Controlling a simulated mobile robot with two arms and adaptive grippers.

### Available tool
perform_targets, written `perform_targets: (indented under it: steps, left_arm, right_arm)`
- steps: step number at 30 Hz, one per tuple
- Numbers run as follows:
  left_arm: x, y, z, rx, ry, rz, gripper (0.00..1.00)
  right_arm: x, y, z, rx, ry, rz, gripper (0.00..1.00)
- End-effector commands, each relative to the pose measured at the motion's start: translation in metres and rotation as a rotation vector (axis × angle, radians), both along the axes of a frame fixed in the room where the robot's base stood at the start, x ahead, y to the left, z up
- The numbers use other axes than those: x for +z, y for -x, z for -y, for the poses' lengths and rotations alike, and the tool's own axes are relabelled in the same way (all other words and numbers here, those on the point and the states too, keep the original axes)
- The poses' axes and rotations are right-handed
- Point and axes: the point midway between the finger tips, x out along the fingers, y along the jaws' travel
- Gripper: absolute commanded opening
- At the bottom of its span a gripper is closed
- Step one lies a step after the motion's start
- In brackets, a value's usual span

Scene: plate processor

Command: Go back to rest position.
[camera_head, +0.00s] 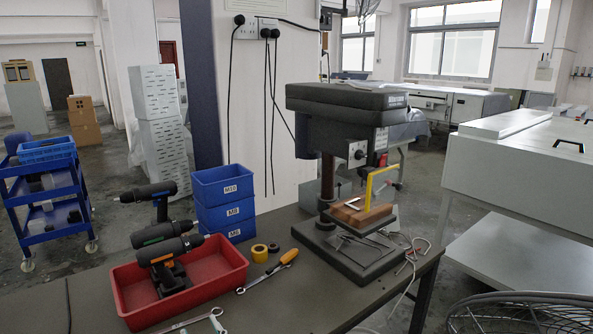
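Neither of my grippers shows in the head view, and no part of my arms is clearly visible. A dark drill press (345,105) stands on the dark workbench (300,293). A brown wooden block (362,214) rests on the press's table, with a yellow upright frame or handle (369,187) beside or on it; I cannot tell which. No gripper is near any of these things in this view.
A red tray (215,272) holds power drills (165,255). Blue bins (224,200) are stacked behind it. Yellow tape (259,253), a ratchet (288,257) and wrenches lie on the bench. A blue cart (50,195) stands left; a grey cabinet (530,170) stands right.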

Motion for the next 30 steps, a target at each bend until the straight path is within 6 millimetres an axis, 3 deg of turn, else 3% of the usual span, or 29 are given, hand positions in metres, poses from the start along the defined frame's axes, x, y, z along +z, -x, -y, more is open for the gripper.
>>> perform_targets:
  steps: [11,14,19,25,30]
  left_arm:
    - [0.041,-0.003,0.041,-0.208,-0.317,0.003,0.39]
    - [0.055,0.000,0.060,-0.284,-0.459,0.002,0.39]
    - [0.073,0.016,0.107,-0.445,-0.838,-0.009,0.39]
    - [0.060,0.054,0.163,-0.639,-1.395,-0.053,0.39]
    - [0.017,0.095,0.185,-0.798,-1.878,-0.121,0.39]
  right_arm:
    - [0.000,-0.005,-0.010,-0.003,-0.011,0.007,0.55]
    - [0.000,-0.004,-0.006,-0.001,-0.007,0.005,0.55]
    - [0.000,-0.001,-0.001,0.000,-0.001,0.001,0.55]
    - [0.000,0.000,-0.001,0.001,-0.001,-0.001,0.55]
    - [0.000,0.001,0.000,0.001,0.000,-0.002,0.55]
